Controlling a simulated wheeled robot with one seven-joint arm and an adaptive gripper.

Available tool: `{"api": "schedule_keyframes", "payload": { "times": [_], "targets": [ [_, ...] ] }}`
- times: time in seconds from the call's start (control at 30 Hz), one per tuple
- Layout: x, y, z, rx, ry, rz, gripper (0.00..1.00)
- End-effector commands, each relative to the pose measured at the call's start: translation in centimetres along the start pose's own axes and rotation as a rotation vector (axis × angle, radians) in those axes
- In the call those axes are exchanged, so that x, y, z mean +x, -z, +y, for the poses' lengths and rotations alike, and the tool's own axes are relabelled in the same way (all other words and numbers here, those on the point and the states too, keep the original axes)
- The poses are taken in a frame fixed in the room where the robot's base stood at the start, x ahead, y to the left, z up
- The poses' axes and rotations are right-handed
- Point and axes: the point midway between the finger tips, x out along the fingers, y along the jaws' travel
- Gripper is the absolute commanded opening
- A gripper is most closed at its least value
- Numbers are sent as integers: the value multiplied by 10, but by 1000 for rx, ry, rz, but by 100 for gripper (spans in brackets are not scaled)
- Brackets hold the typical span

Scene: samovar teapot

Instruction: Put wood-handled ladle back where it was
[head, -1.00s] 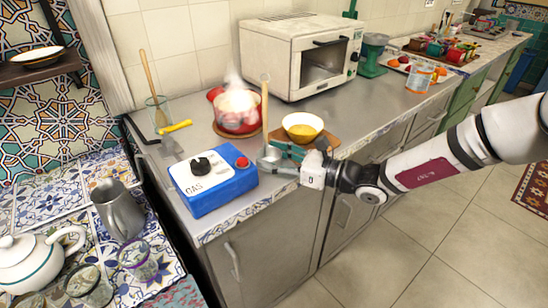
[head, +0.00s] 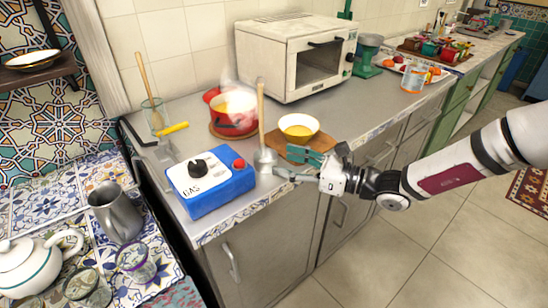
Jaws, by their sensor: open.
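The wood-handled ladle (head: 261,115) stands nearly upright on the counter. Its grey metal bowl (head: 265,157) is at the bottom, between the blue gas box and the wooden board. My gripper (head: 286,161) is open just right of the ladle's lower end, with its fingers pointing left toward it. I cannot tell whether a fingertip touches the bowl. A red pot (head: 229,122) of steaming yellow food is behind the ladle, on a round wooden trivet.
A blue gas box (head: 212,194) with a black knob is left of the ladle. A yellow bowl (head: 298,127) sits on a wooden board (head: 328,143). A white toaster oven (head: 297,60) stands behind. A glass jar (head: 152,112) holds another wooden-handled utensil. A yellow-handled tool (head: 172,129) lies nearby.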

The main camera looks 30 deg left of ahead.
Motion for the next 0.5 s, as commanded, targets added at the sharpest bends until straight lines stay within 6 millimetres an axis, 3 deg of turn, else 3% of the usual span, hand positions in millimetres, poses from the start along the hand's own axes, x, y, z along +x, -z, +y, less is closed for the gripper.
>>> {"api": "schedule_keyframes", "payload": {
  "times": [0.2,0.5],
  "targets": [
    [-44,-1,0,0,2,1,58],
    [-68,0,0,1,-1,0,58]
  ]
}}
